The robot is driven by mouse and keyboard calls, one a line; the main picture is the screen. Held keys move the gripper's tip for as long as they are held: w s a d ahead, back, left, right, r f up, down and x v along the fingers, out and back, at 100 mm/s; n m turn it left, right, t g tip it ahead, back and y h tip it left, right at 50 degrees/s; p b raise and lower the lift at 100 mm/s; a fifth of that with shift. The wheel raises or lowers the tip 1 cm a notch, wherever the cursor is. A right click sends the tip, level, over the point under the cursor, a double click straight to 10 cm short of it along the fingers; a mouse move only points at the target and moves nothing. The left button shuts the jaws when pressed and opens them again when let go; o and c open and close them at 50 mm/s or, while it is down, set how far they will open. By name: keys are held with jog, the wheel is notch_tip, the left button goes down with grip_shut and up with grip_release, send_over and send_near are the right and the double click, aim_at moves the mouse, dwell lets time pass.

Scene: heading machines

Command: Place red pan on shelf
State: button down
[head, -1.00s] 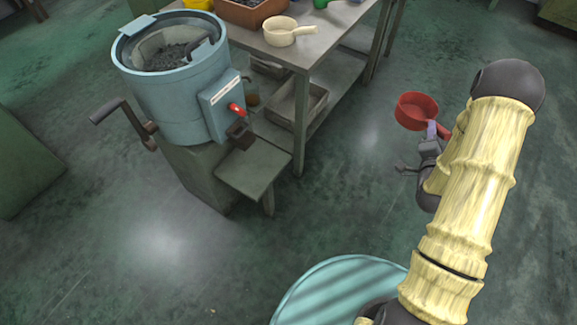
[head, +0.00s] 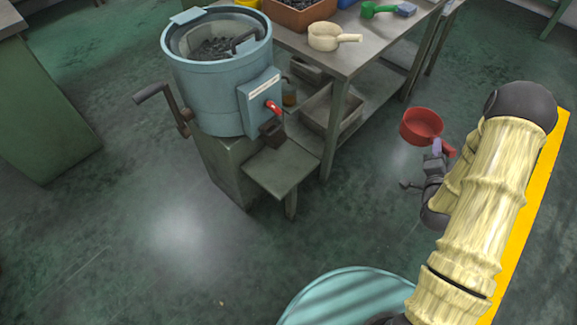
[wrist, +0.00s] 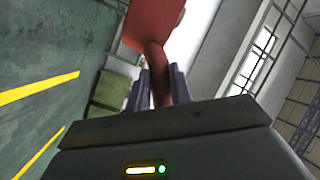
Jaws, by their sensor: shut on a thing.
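The red pan (head: 421,126) is held in the air to the right of the workbench in the head view. My gripper (head: 437,150) is shut on its handle. In the wrist view the pan (wrist: 153,27) shows at the top, with its handle running down between the two fingers of my gripper (wrist: 160,85). The shelf (head: 377,92) is the lower level of the metal workbench (head: 375,47); it lies left of the pan, and the pan is apart from it.
A grey tray (head: 333,108) and a jar (head: 289,92) are on the lower shelf. A cream pan (head: 325,37), an orange box (head: 298,13) and a green scoop (head: 374,11) are on the top. A blue machine (head: 215,85) with a crank stands left. The floor in front is open.

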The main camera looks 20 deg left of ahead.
jog(key=s+a+f+n+y+b, duration=0.1)
jog(key=s+a+f+y+b, duration=0.15)
jog(key=a+f, duration=0.25)
jog(key=s+a+f+n+g+y+b, duration=0.1)
jog(key=s+a+f+b, duration=0.1)
jog(key=a+f+b, duration=0.3)
jog(key=s+a+f+n+y+b, duration=0.1)
jog(key=s+a+f+n+y, duration=0.1)
jog(key=a+f, duration=0.3)
jog(key=s+a+f+n+g+y+b, duration=0.2)
jog(key=s+a+f+y+b, duration=0.3)
jog(key=s+a+f+b, duration=0.4)
jog(key=s+a+n+b, duration=0.1)
jog(key=a, duration=0.2)
jog(key=shift+s+a+g, duration=0.35)
jog(key=shift+g, duration=0.05)
jog(key=shift+f, duration=0.1)
